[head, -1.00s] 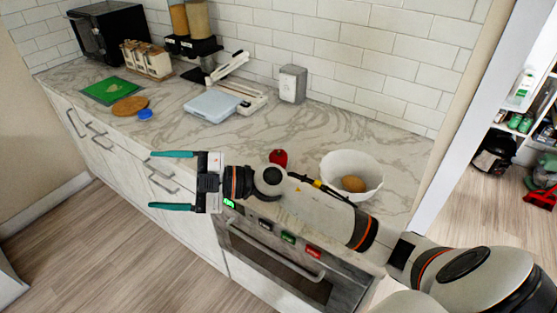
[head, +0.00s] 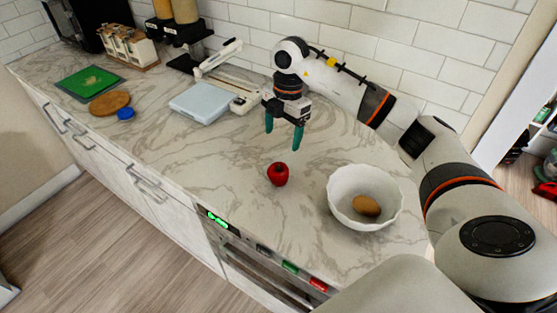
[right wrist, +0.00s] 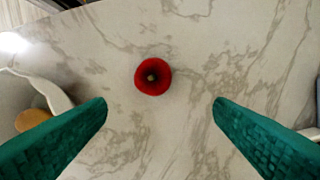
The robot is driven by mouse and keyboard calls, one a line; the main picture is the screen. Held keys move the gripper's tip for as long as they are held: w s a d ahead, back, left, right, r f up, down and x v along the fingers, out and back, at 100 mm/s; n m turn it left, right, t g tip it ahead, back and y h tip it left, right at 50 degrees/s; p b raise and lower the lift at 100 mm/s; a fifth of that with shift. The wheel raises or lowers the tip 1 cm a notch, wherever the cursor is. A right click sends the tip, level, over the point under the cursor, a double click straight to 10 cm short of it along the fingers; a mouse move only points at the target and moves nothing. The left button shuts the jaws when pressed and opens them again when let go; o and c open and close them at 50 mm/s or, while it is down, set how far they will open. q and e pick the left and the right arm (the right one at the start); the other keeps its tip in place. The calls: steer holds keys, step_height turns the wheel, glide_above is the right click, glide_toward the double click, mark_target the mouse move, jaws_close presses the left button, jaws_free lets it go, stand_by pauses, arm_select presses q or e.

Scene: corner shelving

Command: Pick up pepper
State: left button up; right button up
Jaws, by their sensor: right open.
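The pepper (head: 278,174) is a small, round red thing standing on the marble counter, left of the white bowl. It also shows in the right wrist view (right wrist: 153,76), seen from above, a little above the gap between the fingertips. My right gripper (head: 284,138) points down over the counter, behind the pepper in the head view, with its green fingers apart and empty. Its fingers show at both lower sides of the right wrist view (right wrist: 160,105). The fingers do not touch the pepper. My left gripper is not in view.
A white bowl (head: 345,212) with a brown, egg-like thing (head: 366,206) stands right of the pepper. A pale blue scale-like box (head: 203,102), a blue lid (head: 126,113), a round brown board (head: 109,103) and a green mat (head: 88,82) lie to the left. The counter around the pepper is clear.

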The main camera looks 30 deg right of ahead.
mark_target(279, 165)
steer(key=shift+s+a+f+p, duration=0.5)
steer(key=shift+s+a+f, duration=0.4)
steer(key=shift+f, duration=0.05)
step_height(279, 165, down, 2)
steer(key=shift+s+a+f+p, duration=0.1)
steer(key=shift+s+a+p, duration=0.05)
steer(key=shift+p, duration=0.15)
step_height(279, 165, down, 5)
steer(key=shift+a+p, duration=0.15)
steer(key=shift+p, duration=1.05)
steer(key=shift+f, duration=0.3)
steer(key=shift+w+f, duration=0.2)
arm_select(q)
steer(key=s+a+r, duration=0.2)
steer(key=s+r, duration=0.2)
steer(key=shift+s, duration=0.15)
arm_select(e)
steer(key=c, duration=1.1)
